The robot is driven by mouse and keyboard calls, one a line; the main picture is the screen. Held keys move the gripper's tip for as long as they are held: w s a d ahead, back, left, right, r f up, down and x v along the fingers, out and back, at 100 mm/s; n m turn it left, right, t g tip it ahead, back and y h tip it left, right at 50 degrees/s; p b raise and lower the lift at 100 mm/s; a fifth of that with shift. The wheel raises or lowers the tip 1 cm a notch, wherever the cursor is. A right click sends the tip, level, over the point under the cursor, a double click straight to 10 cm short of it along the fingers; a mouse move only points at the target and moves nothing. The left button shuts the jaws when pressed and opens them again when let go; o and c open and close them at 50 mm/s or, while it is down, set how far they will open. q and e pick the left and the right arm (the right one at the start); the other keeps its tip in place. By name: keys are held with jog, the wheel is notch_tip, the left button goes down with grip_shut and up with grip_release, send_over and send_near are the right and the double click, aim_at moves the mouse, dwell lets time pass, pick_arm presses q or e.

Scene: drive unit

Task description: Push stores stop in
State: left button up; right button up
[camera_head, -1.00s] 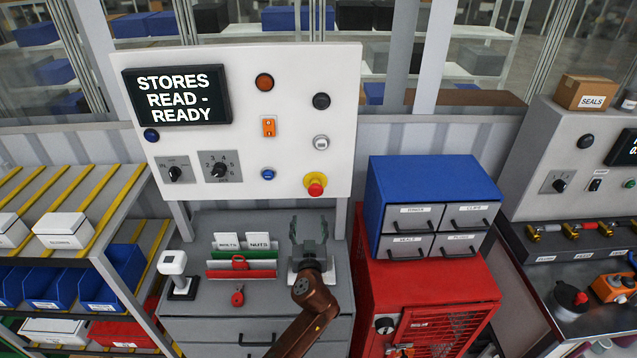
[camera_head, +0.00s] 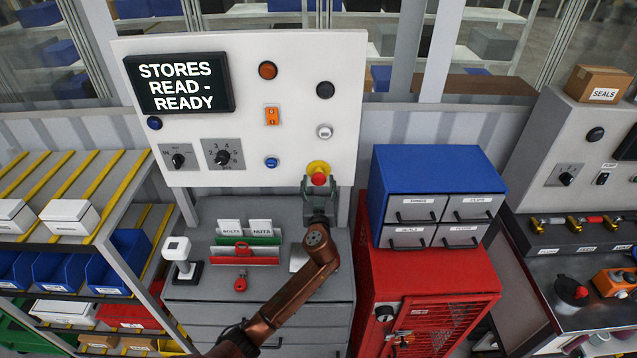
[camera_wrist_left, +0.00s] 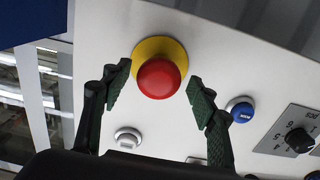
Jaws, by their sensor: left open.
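The stores stop is a red mushroom button on a yellow collar (camera_head: 318,168) at the lower right of the white stores panel (camera_head: 300,70). The red button shows large in the left wrist view (camera_wrist_left: 159,77), between the fingers and a little beyond their tips. My left gripper (camera_head: 320,183) is open in front of the button, just below it in the head view. In the left wrist view the left gripper (camera_wrist_left: 158,82) has one finger on each side of the button, with nothing held. I cannot tell whether it touches the button. My right gripper is not in view.
A blue button (camera_head: 271,162) and a silver button (camera_head: 324,131) sit near the stop. The screen (camera_head: 178,82) reads "STORES READ - READY". A blue drawer unit (camera_head: 430,165) on a red cabinet (camera_head: 440,290) stands to the right. A grey cabinet (camera_head: 215,315) stands below.

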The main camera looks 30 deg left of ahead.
pick_arm(q)
jog(key=shift+c, duration=0.7)
grip_shut()
